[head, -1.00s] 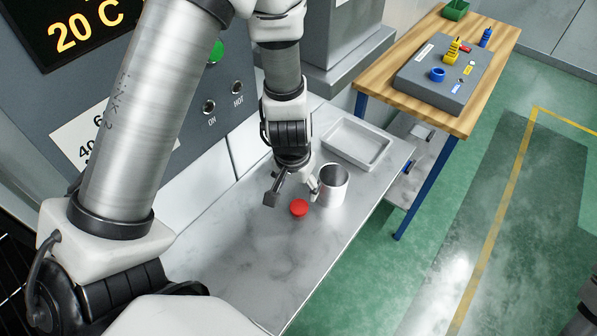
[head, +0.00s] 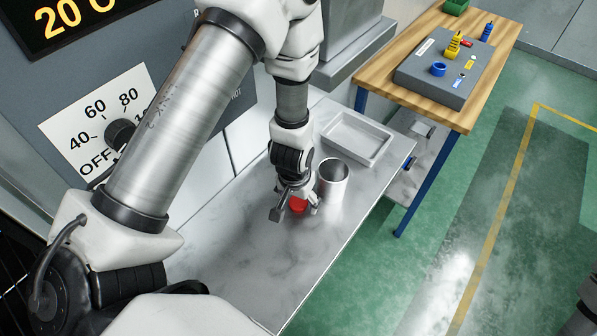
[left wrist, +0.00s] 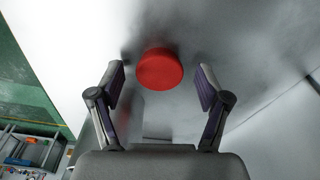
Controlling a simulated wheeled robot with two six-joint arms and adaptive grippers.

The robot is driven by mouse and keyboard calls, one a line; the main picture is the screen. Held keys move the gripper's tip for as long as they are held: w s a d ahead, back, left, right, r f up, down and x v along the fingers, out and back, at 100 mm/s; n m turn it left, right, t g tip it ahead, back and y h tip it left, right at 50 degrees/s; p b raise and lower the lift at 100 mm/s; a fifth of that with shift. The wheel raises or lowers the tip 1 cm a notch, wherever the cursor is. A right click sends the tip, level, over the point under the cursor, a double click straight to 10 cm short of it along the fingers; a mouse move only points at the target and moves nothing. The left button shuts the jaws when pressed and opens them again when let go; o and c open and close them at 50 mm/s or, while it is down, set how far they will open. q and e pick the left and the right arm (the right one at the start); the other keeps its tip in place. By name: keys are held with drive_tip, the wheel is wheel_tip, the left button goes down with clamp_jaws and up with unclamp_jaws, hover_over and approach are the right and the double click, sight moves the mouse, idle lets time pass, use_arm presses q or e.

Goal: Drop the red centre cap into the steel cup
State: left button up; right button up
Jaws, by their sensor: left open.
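The red centre cap (head: 298,204) sits on the steel worktop, just left of and in front of the steel cup (head: 333,186). The cup stands upright with its mouth up. My left gripper (head: 295,210) is open and low over the cap, with a finger on each side of it. In the left wrist view the cap (left wrist: 160,69) shows between the two fingertips (left wrist: 160,70), with a gap on both sides. Part of the cap is hidden by the gripper in the head view.
A shallow grey tray (head: 357,138) lies behind the cup on the worktop (head: 235,245). The worktop's front left is clear. A control panel (head: 110,110) rises at the left. A wooden bench (head: 385,78) with a grey fixture block (head: 440,80) stands beyond, at the right.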

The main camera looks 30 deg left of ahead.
use_arm(q)
drive_tip(key=shift+s+r, duration=0.1)
drive_tip(key=c, duration=1)
drive_tip(key=shift+r, duration=0.1)
